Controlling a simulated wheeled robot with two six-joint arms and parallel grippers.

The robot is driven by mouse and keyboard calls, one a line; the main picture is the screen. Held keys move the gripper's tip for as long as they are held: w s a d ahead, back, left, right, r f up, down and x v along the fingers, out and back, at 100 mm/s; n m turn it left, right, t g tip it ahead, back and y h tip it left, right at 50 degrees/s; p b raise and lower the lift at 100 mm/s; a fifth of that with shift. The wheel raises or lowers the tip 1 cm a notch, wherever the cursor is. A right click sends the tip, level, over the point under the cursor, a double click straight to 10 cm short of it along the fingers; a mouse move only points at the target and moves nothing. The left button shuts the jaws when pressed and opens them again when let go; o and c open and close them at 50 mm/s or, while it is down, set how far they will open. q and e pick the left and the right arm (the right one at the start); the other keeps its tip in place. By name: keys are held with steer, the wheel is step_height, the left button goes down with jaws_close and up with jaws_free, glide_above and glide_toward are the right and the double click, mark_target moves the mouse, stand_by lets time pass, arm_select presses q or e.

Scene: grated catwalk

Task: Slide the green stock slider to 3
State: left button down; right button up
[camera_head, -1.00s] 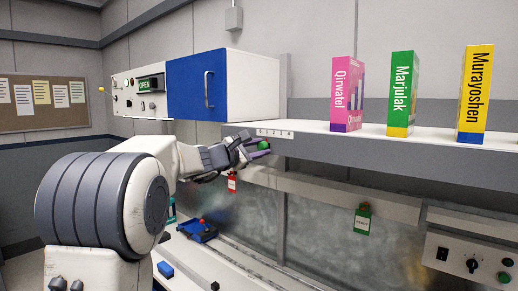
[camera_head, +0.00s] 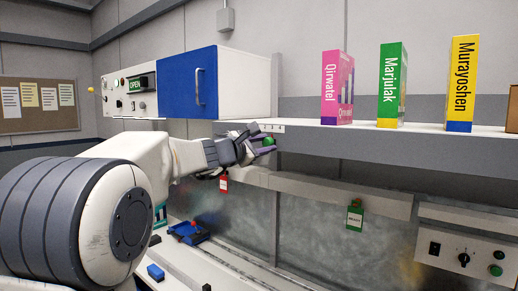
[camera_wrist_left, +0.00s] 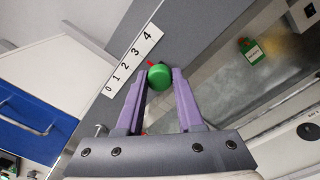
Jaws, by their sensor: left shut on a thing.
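The green stock slider (camera_head: 269,141) is a round green knob at the front edge of the shelf. In the left wrist view the slider (camera_wrist_left: 159,77) sits between the purple fingers of my left gripper (camera_wrist_left: 158,82), which is shut on it. A small red pointer (camera_wrist_left: 151,63) shows beside the knob, toward the white scale (camera_wrist_left: 129,60) numbered 0 to 4. The pointer appears roughly level with the 3. In the head view my left gripper (camera_head: 262,145) covers much of the scale. My right gripper is not in view.
The shelf (camera_head: 420,145) carries a pink box (camera_head: 337,88), a green box (camera_head: 391,85) and a yellow box (camera_head: 462,83). A blue-doored cabinet (camera_head: 190,84) stands at the left. A control panel (camera_head: 462,252) is at lower right.

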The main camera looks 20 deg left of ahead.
arm_select(q)
steer(key=c, duration=0.5)
jaws_free()
steer(key=shift+s+a+b, duration=0.2)
steer(key=shift+s+b, duration=0.1)
steer(key=shift+s, duration=0.15)
steer(key=b+v, duration=0.3)
steer(key=v, duration=0.6)
steer(key=shift+s+a+b, duration=0.1)
steer(key=shift+s+b, duration=0.15)
steer(key=shift+b, duration=0.1)
